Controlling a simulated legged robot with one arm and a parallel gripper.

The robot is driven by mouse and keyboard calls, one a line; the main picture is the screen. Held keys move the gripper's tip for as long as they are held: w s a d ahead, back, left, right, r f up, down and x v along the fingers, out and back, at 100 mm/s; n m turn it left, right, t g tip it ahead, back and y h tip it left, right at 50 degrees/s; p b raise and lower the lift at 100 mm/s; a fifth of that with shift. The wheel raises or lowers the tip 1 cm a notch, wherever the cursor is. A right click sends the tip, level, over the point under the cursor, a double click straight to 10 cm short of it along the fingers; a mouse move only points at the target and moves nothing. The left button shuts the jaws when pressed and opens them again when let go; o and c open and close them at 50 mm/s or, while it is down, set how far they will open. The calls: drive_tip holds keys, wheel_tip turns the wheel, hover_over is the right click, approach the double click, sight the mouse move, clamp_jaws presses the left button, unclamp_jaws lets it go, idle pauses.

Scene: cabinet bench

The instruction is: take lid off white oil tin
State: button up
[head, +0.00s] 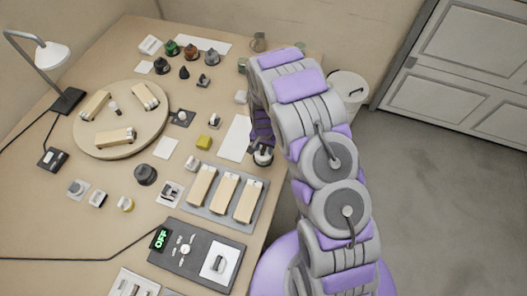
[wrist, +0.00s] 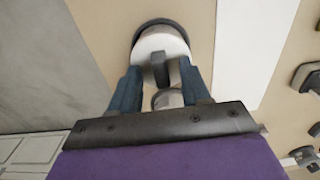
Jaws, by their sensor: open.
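The white oil tin (wrist: 155,42) shows in the wrist view as a round white body with a dark rim around its far side. A dark upright knob (wrist: 160,69) stands on it, which looks like part of its lid. In the head view the tin (head: 263,157) is at the table's right edge, partly under my arm. My gripper (wrist: 160,88) is open, its two blue fingers on either side of the knob, with gaps visible. In the head view my gripper (head: 262,136) is just above the tin. A smaller pale round part (wrist: 167,99) shows between the fingers; I cannot tell what it is.
A white sheet (head: 236,138) lies left of the tin. A grey tray (head: 211,207) with several wooden blocks is nearer. A round wooden board (head: 91,143) is at the left. A white bin (head: 349,86) stands beyond the table edge, with open floor to the right.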

drive_tip(key=shift+r, duration=0.1)
drive_tip(key=shift+c, duration=0.3)
drive_tip(key=shift+a, duration=0.2)
drive_tip(key=c, duration=0.4)
clamp_jaws()
drive_tip(key=shift+r, duration=0.1)
